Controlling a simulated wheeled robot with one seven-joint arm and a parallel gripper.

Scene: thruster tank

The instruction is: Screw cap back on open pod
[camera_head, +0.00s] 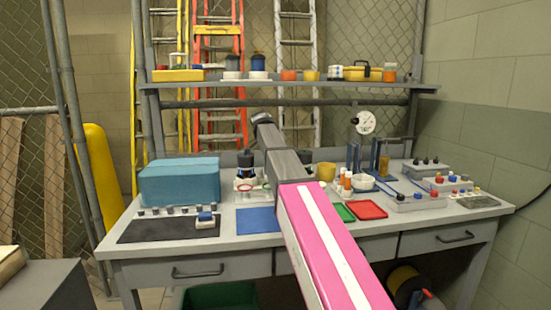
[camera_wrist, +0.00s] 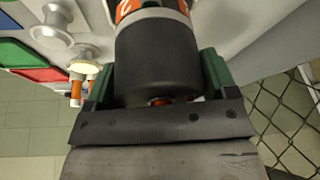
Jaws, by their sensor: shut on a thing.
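In the wrist view my gripper (camera_wrist: 160,85) is shut on a wide black cap (camera_wrist: 157,58), with a green-padded finger on each side. Directly beyond the cap is a pod (camera_wrist: 150,8) with a white band and orange-and-white markings. The cap lines up with the pod and looks close against it; I cannot tell whether the threads are engaged. In the head view a dark-topped pod (camera_head: 246,160) stands on the bench left of my arm.
The workbench (camera_head: 130,237) carries a blue case (camera_head: 180,184), a blue mat (camera_head: 257,221), a red tray (camera_head: 369,209) and a green tray (camera_head: 344,212). A shelf (camera_head: 210,84) with small items runs above. Chain-link fence (camera_head: 30,60) stands at the left.

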